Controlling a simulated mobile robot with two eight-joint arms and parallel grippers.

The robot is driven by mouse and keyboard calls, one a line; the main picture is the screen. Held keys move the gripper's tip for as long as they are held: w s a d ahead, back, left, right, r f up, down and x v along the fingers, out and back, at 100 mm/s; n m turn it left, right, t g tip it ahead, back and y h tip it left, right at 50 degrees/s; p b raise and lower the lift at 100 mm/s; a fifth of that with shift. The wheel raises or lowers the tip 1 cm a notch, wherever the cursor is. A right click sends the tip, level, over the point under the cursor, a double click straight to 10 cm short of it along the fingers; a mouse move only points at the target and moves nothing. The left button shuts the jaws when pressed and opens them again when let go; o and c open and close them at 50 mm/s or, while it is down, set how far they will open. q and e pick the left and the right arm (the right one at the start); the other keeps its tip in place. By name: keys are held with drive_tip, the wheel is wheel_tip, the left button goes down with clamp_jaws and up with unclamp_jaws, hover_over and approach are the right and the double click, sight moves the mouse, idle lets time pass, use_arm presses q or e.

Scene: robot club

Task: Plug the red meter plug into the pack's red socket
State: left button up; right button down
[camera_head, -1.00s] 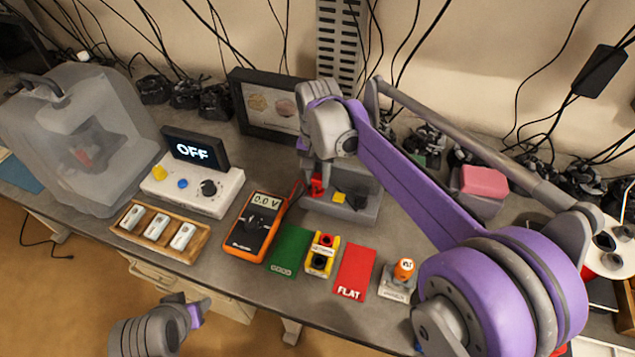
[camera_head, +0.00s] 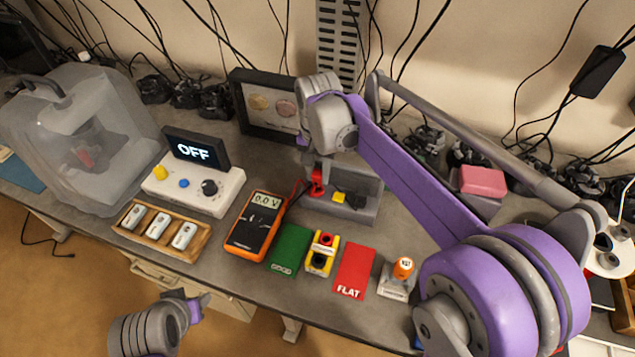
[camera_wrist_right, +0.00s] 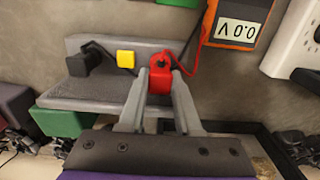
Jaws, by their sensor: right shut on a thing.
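The red meter plug (camera_head: 316,183) is held between the fingers of my right gripper (camera_head: 317,172), over the grey holder (camera_head: 352,209). The right wrist view shows the plug (camera_wrist_right: 160,82) between both fingertips, with a red lead leaving it. I cannot tell whether it clears the holder. The orange meter (camera_head: 256,225) reads 0.0 V, left of the gripper.
A yellow block (camera_wrist_right: 125,58) and a black plug (camera_wrist_right: 80,65) are on the holder. The green mat (camera_head: 290,250) and red FLAT mat (camera_head: 354,271) flank the pack. A grey stand with an orange cell (camera_head: 403,268) is further right. A picture frame (camera_head: 266,107) stands behind.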

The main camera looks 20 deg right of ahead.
sight(318, 172)
drive_tip(key=shift+r+p, duration=0.65)
drive_tip(key=shift+r, duration=0.9)
use_arm(q)
drive_tip(key=shift+w+r, duration=0.25)
drive_tip(key=shift+r, duration=0.3)
drive_tip(key=shift+w+r, duration=0.25)
drive_tip(key=shift+r, duration=0.25)
